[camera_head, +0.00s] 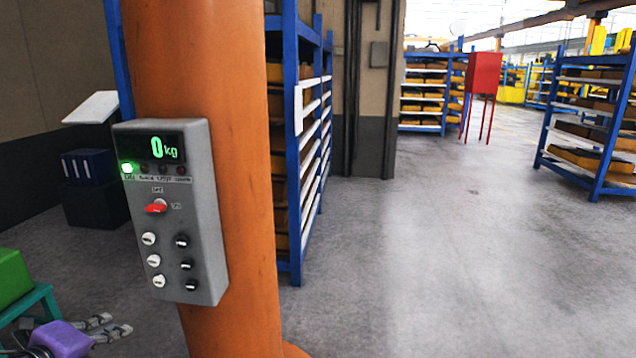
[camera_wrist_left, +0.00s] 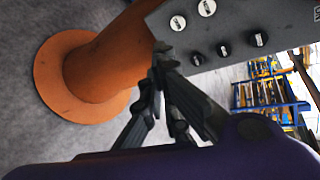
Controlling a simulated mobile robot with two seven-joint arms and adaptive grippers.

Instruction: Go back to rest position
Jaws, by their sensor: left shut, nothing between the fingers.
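My left gripper (camera_head: 116,327), with a purple body, is low at the left edge of the head view. Its fingers are shut and empty, below and to the left of a grey control box and apart from it. In the left wrist view my left gripper (camera_wrist_left: 163,50) shows its fingers together, with the box's lower part behind them. The grey control box (camera_head: 205,245) is on an orange column (camera_head: 250,300). Its display reads 0 kg, a green lamp is lit, and it has a red switch and several knobs. My right gripper is not in view.
A green block (camera_head: 12,277) on a teal stand (camera_head: 38,300) is at the lower left, close to my left gripper. A blue rack (camera_head: 295,200) stands behind the column. A red box on legs (camera_head: 484,73) is farther back.

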